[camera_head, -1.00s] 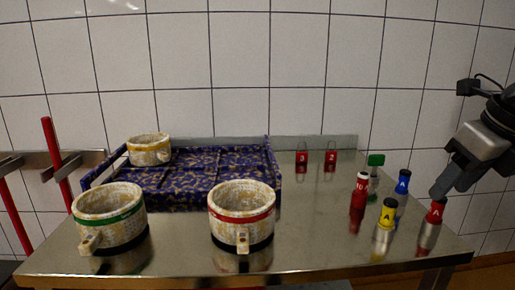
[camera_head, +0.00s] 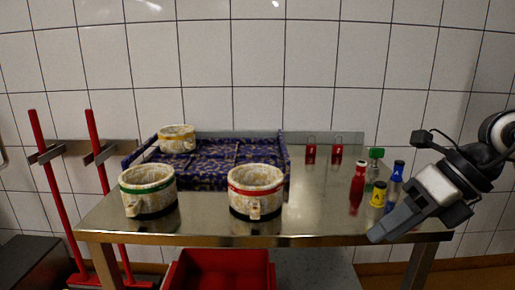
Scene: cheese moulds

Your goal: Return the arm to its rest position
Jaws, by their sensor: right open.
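My right gripper (camera_head: 382,232) comes in from the right, with its fingers pointing down and left over the table's front right edge. It is open, and no object shows in it. It is in front of the right end of the steel table (camera_head: 320,205), apart from the moulds. My left gripper is out of view.
Moulds with green (camera_head: 150,198), red (camera_head: 254,204) and yellow (camera_head: 176,146) bands stand on or before a blue patterned tray (camera_head: 210,180). Red (camera_head: 357,182), yellow-labelled (camera_head: 377,200) and blue-labelled (camera_head: 395,178) bottles stand near my gripper. A red crate (camera_head: 222,268) is below.

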